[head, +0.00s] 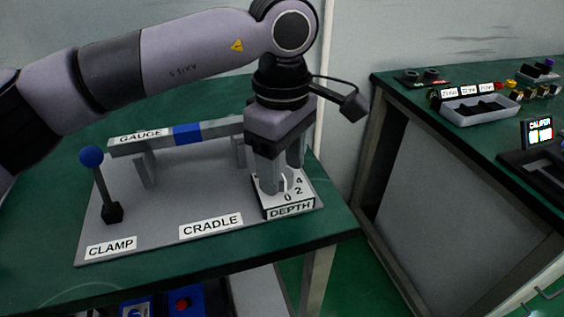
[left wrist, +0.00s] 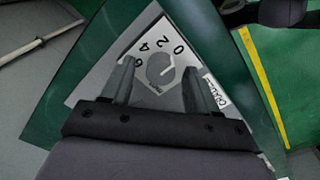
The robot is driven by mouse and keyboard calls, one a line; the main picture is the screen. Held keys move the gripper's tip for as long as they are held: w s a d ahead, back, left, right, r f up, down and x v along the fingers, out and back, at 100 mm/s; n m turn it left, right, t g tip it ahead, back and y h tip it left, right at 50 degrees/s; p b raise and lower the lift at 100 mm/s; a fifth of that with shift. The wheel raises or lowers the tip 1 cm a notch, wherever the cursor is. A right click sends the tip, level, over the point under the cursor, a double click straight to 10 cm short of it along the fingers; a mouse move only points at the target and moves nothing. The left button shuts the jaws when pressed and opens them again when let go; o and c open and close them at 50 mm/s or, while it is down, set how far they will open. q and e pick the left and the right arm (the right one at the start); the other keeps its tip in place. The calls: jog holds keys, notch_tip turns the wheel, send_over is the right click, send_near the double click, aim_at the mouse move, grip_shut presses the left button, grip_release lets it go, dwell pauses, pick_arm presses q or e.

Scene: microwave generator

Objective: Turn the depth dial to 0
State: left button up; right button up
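The depth dial (left wrist: 160,70) is a round grey knob on a white plate marked 0, 2, 4 and 6. A light line on it seems to point to the upper right, near the 0 side; I cannot read it exactly. In the head view the dial's box (head: 291,210), labelled DEPTH, stands at the fixture's right front corner. My left gripper (head: 281,182) points down over it and hides much of the dial. In the left wrist view its fingers (left wrist: 158,73) are apart on either side of the dial, with gaps visible. My right gripper is not in view.
The grey fixture board (head: 165,215) carries a clamp lever with a blue ball (head: 91,156), a CRADLE label (head: 211,225) and a GAUGE bar with a blue block (head: 187,134). A second green bench (head: 460,130) with trays and a caliper display stands right, across a gap.

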aim_at(282, 174)
pick_arm(q)
jog(key=shift+f, duration=0.1)
jog(key=shift+r, duration=3.6)
